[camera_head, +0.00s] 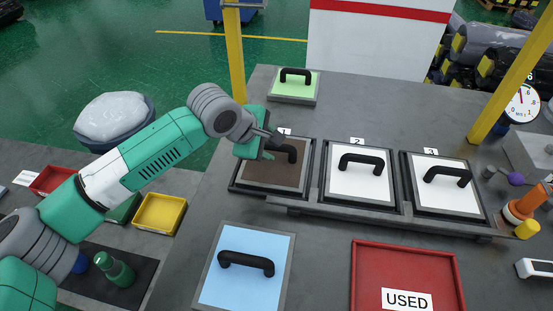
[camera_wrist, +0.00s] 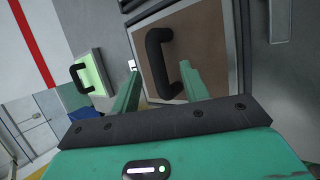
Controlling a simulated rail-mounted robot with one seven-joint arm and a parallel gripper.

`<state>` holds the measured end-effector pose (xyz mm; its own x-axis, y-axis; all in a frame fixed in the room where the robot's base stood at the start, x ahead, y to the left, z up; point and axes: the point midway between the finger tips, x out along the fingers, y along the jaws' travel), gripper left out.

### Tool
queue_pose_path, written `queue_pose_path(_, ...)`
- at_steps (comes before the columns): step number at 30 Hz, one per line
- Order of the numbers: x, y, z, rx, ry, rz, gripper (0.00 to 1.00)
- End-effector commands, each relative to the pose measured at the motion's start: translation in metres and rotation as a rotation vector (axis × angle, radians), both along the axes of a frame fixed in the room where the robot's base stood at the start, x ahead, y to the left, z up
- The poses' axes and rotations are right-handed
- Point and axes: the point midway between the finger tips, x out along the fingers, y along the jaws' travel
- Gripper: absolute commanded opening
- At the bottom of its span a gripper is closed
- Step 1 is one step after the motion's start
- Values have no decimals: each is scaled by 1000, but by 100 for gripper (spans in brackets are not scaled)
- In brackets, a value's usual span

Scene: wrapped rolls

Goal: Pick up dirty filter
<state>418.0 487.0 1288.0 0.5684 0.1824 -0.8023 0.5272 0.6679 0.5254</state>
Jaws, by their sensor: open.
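The dirty filter (camera_head: 268,174) is a brown panel with a black handle in slot 1 of the grey rack, at the left of the row. It also shows in the wrist view (camera_wrist: 205,38), with its black handle (camera_wrist: 156,62) standing out from the face. My gripper (camera_head: 271,145) is at the handle's left end in the head view and partly hides it. In the wrist view my two green fingers (camera_wrist: 160,88) are apart, with the handle's lower end close to the right finger. I cannot tell whether they touch. Nothing is held.
White filters sit in slot 2 (camera_head: 345,186) and slot 3 (camera_head: 430,197). A green filter (camera_head: 305,87) lies behind the rack and a blue one (camera_head: 265,286) in front. A red tray marked USED (camera_head: 380,270) lies at front right. A yellow post (camera_head: 235,60) stands behind my arm.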

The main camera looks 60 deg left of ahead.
Motion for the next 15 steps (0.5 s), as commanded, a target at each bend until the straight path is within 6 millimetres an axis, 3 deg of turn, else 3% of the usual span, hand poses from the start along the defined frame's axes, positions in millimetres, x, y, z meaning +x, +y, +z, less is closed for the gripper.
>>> queue_pose_path(9, 25, 16, -37, -3, -1, 0, 45)
queue_pose_path(15, 27, 17, -40, -1, -1, 0, 45)
